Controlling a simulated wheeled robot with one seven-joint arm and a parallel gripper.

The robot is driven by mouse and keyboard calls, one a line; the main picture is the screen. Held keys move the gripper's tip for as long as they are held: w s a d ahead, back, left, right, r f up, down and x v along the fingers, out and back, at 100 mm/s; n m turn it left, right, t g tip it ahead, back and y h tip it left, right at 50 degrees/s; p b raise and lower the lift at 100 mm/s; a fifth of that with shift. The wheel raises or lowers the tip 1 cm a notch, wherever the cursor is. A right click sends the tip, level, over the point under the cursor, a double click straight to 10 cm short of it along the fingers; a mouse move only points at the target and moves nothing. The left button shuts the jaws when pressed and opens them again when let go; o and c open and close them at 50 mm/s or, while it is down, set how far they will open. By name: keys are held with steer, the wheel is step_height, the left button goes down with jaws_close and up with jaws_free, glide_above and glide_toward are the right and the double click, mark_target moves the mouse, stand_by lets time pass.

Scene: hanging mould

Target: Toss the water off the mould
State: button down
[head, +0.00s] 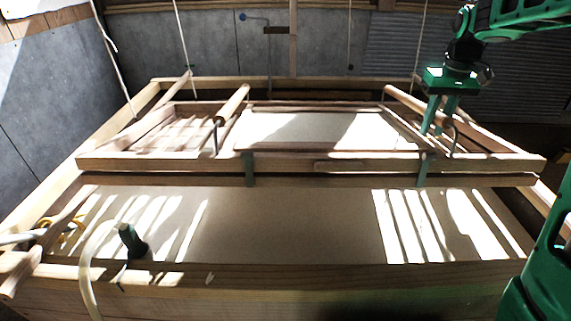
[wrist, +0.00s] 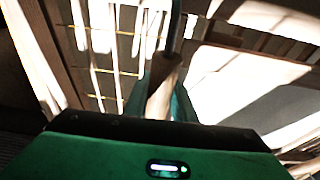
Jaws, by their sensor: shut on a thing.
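The mould (head: 200,161) is a wide wooden frame with a pale screen surface (head: 290,128), lying roughly level over the vat (head: 285,277). Ropes hang down towards its corners. A round wooden handle (head: 405,98) rises at its right side, and a matching handle (head: 232,104) is at left of centre. My green gripper (head: 438,121) comes down from above at the right and is shut on the right handle. In the wrist view this handle (wrist: 163,92) runs between the fingers. Whether water lies on the screen cannot be told under the bright sun patches.
The vat below holds beige liquid (head: 285,220) striped with sunlight. A dark cylinder (head: 131,240) and a pale hose (head: 88,265) are at its front left. A rope (head: 183,35) hangs at the left. Grey panel walls (head: 225,45) stand behind.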

stand_by(0.4)
steer(key=shift+s+f+t, duration=0.25)
steer(key=shift+f+t, duration=0.2)
steer(key=shift+f, duration=0.3)
steer(key=shift+s+f+t, duration=0.25)
steer(key=shift+f+t, duration=0.2)
steer(key=shift+f, duration=0.3)
steer(key=c, duration=1.4)
jaws_free()
steer(key=shift+r, duration=0.1)
